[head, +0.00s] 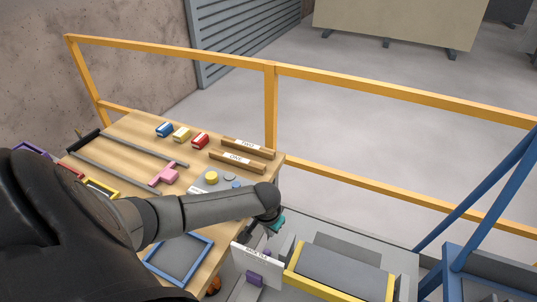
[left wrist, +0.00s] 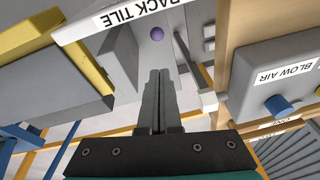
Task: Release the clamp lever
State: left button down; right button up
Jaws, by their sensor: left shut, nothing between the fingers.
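A purple round knob (left wrist: 156,33), possibly the end of the clamp lever, shows in the left wrist view on a grey fixture behind the "RACK TILE" sign (left wrist: 133,14). In the head view a purple part (head: 254,280) sits by the same white sign (head: 258,252); I cannot tell whether it is the same piece. My left gripper (left wrist: 159,73) is shut and empty, its fingers pointing toward the purple knob, apart from it in the picture. In the head view the left gripper (head: 272,231) hangs off the bench's right edge, mostly hidden by its wrist. My right gripper is not in view.
A grey box labelled "BLOW AIR" with a blue knob (left wrist: 278,105) stands close to the right of the fingers in the wrist view. A yellow-edged grey slab bed (head: 345,270) lies right of the sign. The wooden bench (head: 125,130) holds coloured blocks and rails. Yellow railing (head: 400,97) runs behind.

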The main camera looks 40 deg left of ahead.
pick_arm(q)
jog(key=p+v, duration=0.1)
jog(key=v, duration=0.5)
jog(key=shift+r, duration=0.35)
jog(key=shift+s, duration=0.15)
jog(key=shift+d, duration=0.1)
